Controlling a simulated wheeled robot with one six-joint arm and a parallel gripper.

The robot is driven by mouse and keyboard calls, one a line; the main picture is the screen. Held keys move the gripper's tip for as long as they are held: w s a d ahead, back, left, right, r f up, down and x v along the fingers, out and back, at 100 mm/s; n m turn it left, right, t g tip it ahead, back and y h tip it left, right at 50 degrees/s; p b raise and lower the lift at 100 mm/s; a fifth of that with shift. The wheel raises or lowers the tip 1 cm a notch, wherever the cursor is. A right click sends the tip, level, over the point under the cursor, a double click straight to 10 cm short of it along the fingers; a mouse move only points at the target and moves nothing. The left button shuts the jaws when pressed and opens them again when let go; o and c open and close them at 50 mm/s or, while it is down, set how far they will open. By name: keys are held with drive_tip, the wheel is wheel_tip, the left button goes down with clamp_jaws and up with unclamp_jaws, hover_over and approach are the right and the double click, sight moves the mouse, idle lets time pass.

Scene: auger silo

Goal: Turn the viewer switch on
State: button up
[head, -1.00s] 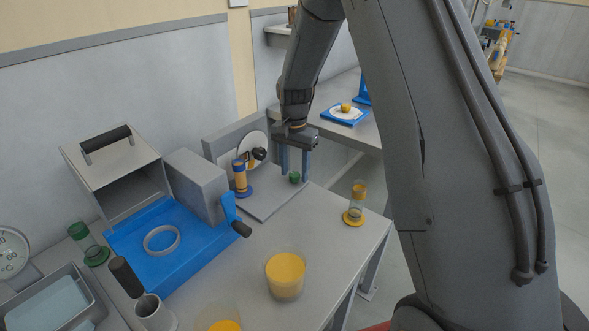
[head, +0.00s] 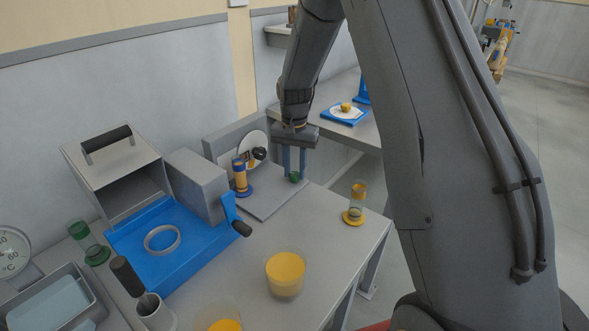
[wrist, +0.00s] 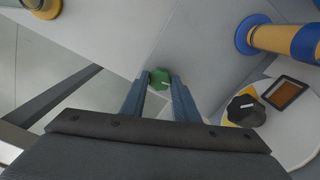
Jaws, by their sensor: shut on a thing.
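The viewer stands on the bench, with a grey base plate (head: 268,203) and an upright white disc (head: 252,143). A small green knob (head: 294,177), apparently the switch, sits at the right part of the base plate. It also shows in the wrist view (wrist: 160,78). My gripper (head: 295,174) points down over it, with its two blue fingers on either side. In the wrist view my gripper (wrist: 160,80) is shut on the green knob. A black knob with a white mark (wrist: 245,109) sits on the disc, beside a dark rectangular window (wrist: 284,92).
A blue and yellow cylinder (head: 240,178) stands left of the gripper, near the disc. A small jar with a yellow base (head: 355,205) stands to the right near the bench edge. A blue-based machine with a crank (head: 180,240) and a cup of yellow material (head: 285,276) are nearer.

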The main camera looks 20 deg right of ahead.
drive_tip(key=n, duration=0.4)
drive_tip(key=shift+n, duration=0.3)
drive_tip(key=n, duration=0.3)
drive_tip(key=shift+n+p, duration=0.3)
drive_tip(key=n, duration=0.3)
drive_tip(key=shift+n, duration=0.3)
drive_tip(key=shift+w+r+n, duration=0.1)
drive_tip(key=shift+n, duration=1.6)
drive_tip(key=o, duration=1.1)
